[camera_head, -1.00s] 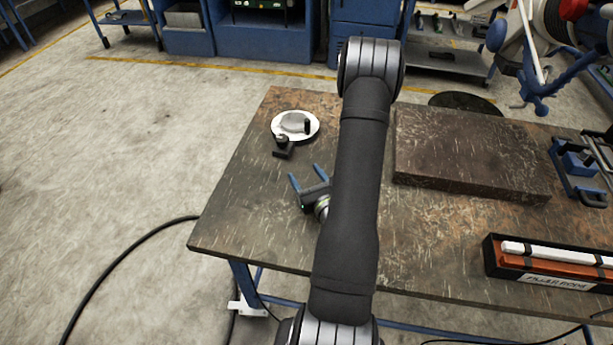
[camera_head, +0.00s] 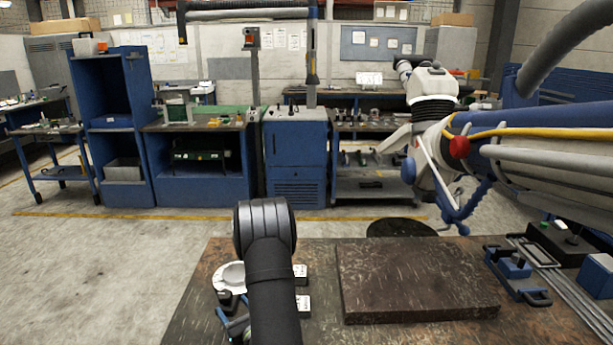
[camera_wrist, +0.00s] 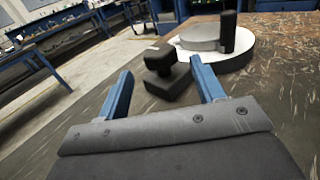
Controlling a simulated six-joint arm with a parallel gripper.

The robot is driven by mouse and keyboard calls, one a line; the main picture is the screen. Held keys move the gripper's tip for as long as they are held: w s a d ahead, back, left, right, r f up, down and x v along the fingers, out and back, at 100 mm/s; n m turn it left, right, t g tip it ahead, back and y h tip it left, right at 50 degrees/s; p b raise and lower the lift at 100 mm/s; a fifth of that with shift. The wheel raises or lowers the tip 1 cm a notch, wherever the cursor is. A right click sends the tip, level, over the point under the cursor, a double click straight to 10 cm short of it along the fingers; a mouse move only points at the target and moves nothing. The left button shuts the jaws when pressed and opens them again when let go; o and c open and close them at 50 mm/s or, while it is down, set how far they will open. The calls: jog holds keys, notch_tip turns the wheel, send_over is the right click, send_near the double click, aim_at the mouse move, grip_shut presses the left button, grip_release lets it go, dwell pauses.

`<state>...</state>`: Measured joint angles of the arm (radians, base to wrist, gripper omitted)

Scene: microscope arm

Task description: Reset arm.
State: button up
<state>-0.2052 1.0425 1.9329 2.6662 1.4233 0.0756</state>
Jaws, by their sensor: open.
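My gripper (camera_head: 232,313) is low over the left side of the table, partly hidden by my arm in the head view. In the wrist view its two blue fingers (camera_wrist: 161,72) are spread apart with nothing held. A small black knobbed block (camera_wrist: 172,78) stands just beyond and between the fingertips. It also shows in the head view (camera_head: 226,299), close to the gripper. Behind it is a white round base (camera_wrist: 232,61) with a grey disc and a black post. That base is partly covered by my arm in the head view (camera_head: 221,280).
A thick brown slab (camera_head: 410,280) lies on the worn table (camera_head: 215,262), right of my arm. Two small white-topped items (camera_head: 303,304) sit between them. A blue clamp-like tool (camera_head: 513,270) is at the right. A large white-and-blue jointed arm (camera_head: 437,112) hangs beyond the table's right side.

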aim_at(228, 300)
jog(key=x, duration=0.6)
jog(key=shift+w+a, duration=0.15)
jog(key=shift+w, duration=0.05)
jog(key=shift+s, duration=0.1)
